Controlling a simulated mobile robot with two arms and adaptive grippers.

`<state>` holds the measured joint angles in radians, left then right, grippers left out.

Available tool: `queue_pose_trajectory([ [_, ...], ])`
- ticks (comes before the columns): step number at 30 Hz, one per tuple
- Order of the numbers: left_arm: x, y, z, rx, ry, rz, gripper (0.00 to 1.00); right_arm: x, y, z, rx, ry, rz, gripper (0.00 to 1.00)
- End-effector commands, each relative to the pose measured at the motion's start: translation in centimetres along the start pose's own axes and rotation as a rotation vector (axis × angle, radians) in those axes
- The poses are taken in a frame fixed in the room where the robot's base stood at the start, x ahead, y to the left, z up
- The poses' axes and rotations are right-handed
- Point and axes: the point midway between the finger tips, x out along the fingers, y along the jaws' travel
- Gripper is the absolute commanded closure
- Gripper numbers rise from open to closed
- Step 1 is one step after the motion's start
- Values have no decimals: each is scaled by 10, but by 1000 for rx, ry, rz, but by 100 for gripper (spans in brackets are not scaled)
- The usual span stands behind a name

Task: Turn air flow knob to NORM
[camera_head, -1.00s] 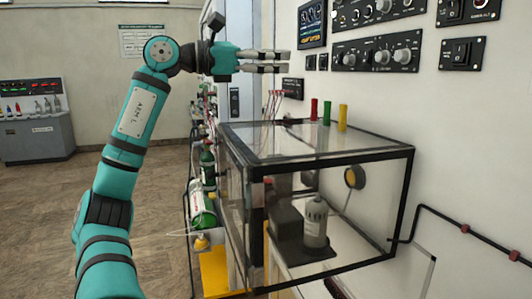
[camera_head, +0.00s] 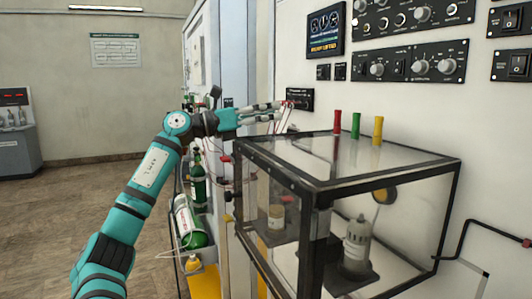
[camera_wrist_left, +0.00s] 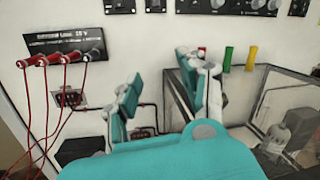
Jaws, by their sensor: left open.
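Two black control panels with silver knobs are on the white wall in the head view: an upper panel (camera_head: 412,14) and a lower panel (camera_head: 410,65). I cannot read which knob is the air flow knob. My left gripper (camera_head: 282,111) reaches toward the wall, left of and below these panels, near a small black socket panel (camera_head: 299,99). In the left wrist view, the left gripper (camera_wrist_left: 166,84) has its fingers apart with nothing between them. The socket panel (camera_wrist_left: 65,43) with red plugs shows there to the left. My right gripper is not in view.
A glass case (camera_head: 350,165) with a black frame stands below the panels. Red, green and yellow posts (camera_head: 356,125) rise behind its top. Red cables hang by the socket panel. The floor at left is open.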

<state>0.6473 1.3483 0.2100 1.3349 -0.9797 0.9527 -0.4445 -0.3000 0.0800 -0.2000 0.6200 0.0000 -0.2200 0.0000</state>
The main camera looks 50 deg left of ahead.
Motion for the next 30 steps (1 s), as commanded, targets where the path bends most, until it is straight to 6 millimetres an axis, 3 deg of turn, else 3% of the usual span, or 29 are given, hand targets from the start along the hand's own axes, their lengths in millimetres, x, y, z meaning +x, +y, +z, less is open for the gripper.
queue_pose_trajectory([
  [18, 34, 66, -89, -372, -76, 17, 58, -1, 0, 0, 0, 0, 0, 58],
  [30, 38, 77, -105, -430, -89, 27, 58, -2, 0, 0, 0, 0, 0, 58],
])
